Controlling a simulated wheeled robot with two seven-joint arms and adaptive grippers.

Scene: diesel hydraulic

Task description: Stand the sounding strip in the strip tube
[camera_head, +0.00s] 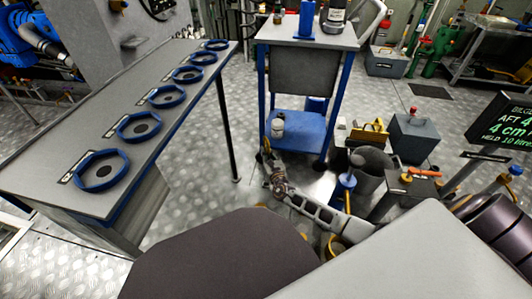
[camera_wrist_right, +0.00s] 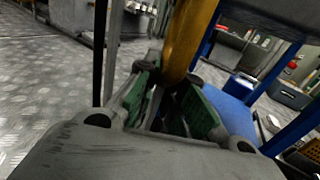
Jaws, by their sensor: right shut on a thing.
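My right gripper (camera_head: 268,160) is low in front of the cart's left legs in the head view. In the right wrist view, my right gripper (camera_wrist_right: 172,82), with green finger pads, is shut on a yellow bar-like piece (camera_wrist_right: 190,38), which I take to be the sounding strip. It rises from between the fingers, leaning slightly right; its upper end is out of frame. In the head view I cannot make it out clearly. A blue upright tube (camera_head: 306,18), perhaps the strip tube, stands on the cart top. My left gripper is not in view.
The cart (camera_head: 305,82) has blue legs and a blue lower shelf (camera_head: 300,134) holding a bottle (camera_head: 277,126). A grey bench (camera_head: 57,183) with several blue rings is on the left. A bucket (camera_head: 370,170) and boxes crowd the right. Floor (camera_head: 205,150) between bench and cart is clear.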

